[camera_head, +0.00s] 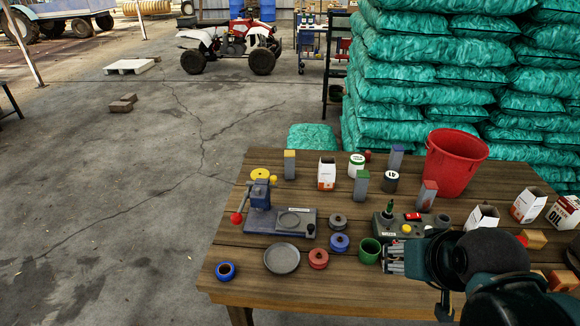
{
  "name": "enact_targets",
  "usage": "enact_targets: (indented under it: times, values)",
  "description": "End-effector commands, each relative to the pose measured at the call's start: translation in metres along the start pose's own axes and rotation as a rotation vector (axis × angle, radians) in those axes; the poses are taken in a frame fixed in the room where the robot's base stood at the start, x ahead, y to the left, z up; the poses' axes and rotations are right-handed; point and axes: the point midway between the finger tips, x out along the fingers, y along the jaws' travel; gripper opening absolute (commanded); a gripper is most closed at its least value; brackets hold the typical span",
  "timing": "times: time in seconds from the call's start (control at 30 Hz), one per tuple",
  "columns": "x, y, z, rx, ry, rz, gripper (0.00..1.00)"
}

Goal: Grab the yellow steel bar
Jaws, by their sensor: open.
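The yellow steel bar (289,168) is a grey upright block with a yellow top. It stands near the back left of the wooden table (225,272). Similar grey bars stand to its right: one with a green top (361,185), one with a blue top (395,158) and one with a red top (427,194). My gripper (393,260) is at the front right of the table, open and apart from the yellow bar, which is far to its left and behind. What lies directly behind my gripper and arm is hidden.
A blue press with a red knob (262,196) stands in front of the yellow bar, beside a yellow disc (260,174). A white-orange carton (326,175) is to the bar's right. Spools, a grey dish (281,258), a control box (398,227) and a red bucket (455,162) occupy the table.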

Motion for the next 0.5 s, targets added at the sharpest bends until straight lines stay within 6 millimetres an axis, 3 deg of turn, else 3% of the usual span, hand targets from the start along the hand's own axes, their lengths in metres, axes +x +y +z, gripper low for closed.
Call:
enact_targets:
  times: [0.27, 0.5]
  values:
    - [0.002, -0.001, -0.008, -0.043, 0.008, 0.003, 0.44]
    - [0.01, -0.004, -0.038, -0.228, 0.041, 0.021, 0.44]
